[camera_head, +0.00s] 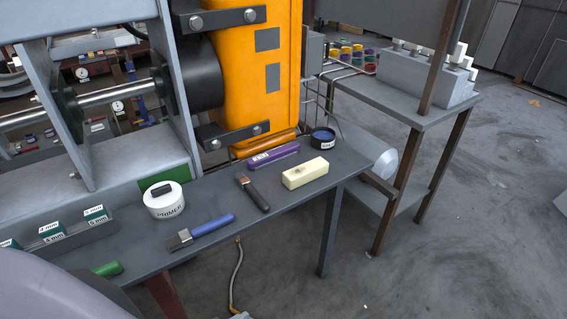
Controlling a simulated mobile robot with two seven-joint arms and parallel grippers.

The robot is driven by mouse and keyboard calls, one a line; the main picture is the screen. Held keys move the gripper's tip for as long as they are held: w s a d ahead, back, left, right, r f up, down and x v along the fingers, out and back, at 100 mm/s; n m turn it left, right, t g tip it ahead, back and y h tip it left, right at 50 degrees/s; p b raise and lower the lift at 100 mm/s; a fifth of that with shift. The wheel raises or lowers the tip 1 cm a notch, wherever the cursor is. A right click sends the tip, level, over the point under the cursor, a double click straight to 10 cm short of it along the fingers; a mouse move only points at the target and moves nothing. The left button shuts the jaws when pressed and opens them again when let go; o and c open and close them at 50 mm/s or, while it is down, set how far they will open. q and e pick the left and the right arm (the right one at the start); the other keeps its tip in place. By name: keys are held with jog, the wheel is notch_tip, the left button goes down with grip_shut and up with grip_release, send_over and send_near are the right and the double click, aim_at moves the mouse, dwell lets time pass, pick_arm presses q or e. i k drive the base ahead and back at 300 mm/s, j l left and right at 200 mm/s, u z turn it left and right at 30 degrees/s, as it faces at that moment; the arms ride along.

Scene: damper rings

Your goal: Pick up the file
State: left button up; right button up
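No tool in the head view can be told for certain as the file. A green handle (108,268) lies at the near left of the grey workbench (225,192); the rest of that tool is hidden or out of view. A blue-handled tool with a short, flat metal head (203,230) lies near the front edge. A dark-handled tool with a wide end (252,192) lies right of it, looking like a brush. Neither of my grippers shows.
A white primer tin (164,200), a purple item (273,155), a cream block (305,173) and a dark round tin (322,138) stand or lie on the bench. Green-and-white boxes (95,214) sit in a tray at left. An orange machine body (265,80) rises behind.

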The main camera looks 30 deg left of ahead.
aim_at(256, 163)
jog(key=i+l+u, duration=0.2)
jog(key=u, duration=0.2)
jog(key=i+l+u, duration=0.25)
jog(key=u, duration=0.15)
jog(key=i+l+u, duration=0.15)
jog(key=l+u, duration=0.25)
jog(key=i+l+u, duration=0.1)
jog(key=l+u, duration=0.25)
jog(key=j, duration=0.1)
